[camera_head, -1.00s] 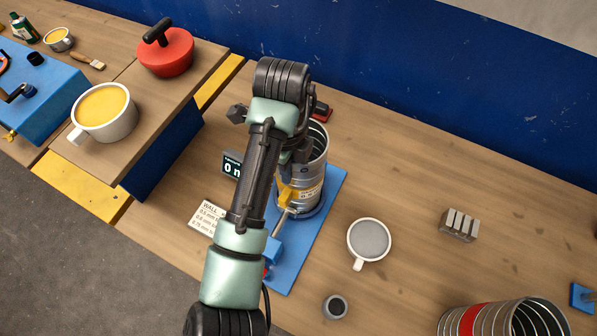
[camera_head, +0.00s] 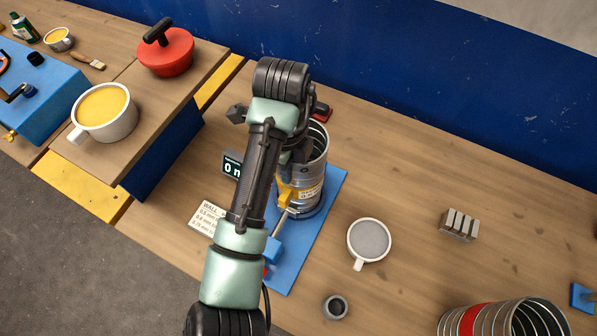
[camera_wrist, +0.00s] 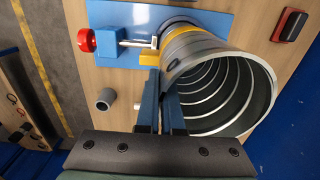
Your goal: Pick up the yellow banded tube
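The yellow banded tube (camera_head: 312,148) is a grey ribbed metal duct with a yellow band, standing in a fixture on a blue plate (camera_head: 306,248). In the wrist view, the tube (camera_wrist: 208,60) shows its open, ringed mouth toward the camera, with the yellow band at its far end. My gripper (camera_wrist: 161,80) has its two blue fingers at the left edge of the tube's rim, with little space between them. Whether they press on the wall cannot be made out. In the head view my arm covers the gripper and part of the tube.
A yellow clamp (camera_head: 286,197) touches the tube's side. A white mug (camera_head: 369,240), a small dark cup (camera_head: 335,306) and a slotted metal block (camera_head: 459,225) stand to the right. A red-banded duct (camera_head: 468,319) is at the bottom right. A display (camera_head: 232,166) sits left of my arm.

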